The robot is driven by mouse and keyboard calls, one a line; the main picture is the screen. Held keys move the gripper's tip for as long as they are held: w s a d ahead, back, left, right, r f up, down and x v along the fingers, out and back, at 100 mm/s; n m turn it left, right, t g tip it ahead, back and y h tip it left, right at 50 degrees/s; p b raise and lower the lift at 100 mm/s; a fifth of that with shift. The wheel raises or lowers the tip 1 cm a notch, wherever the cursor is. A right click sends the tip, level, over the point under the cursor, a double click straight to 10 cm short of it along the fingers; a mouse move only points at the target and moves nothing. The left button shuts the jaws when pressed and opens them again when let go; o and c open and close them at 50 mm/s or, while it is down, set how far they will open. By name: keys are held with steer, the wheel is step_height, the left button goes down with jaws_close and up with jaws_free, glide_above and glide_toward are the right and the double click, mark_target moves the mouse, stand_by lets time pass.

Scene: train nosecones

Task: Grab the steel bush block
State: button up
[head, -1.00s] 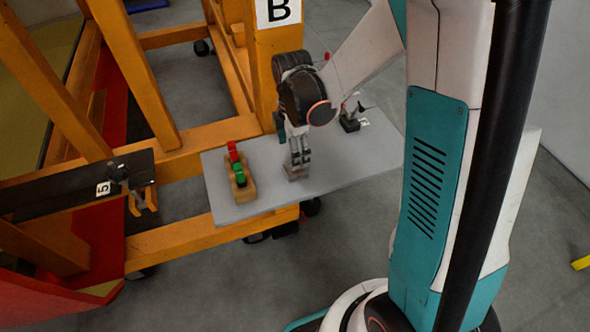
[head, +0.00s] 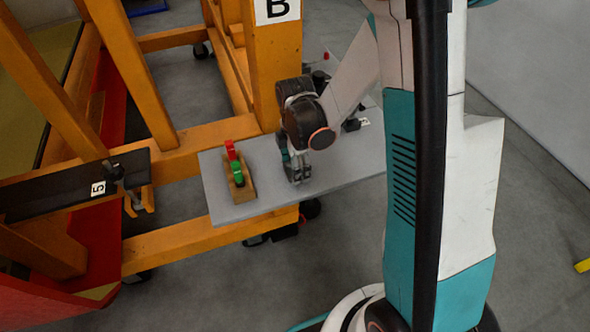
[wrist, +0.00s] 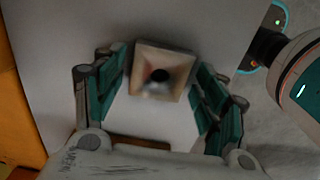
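The steel bush block (wrist: 178,60) shows in the wrist view as a pale square block with a dark round hole in its middle. It stands on the grey table (wrist: 60,60). My gripper (wrist: 160,78) is open, with one teal-padded finger on each side of the block.
A wooden holder (head: 243,190) with a red piece (head: 231,150) and a green piece (head: 238,175) stands left of my gripper. A small black object (head: 351,125) lies at the back right. The orange frame post (head: 278,70) rises close behind my arm.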

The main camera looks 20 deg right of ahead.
steer(key=c, duration=1)
steer(key=shift+o, duration=0.2)
steer(key=shift+r, duration=0.1)
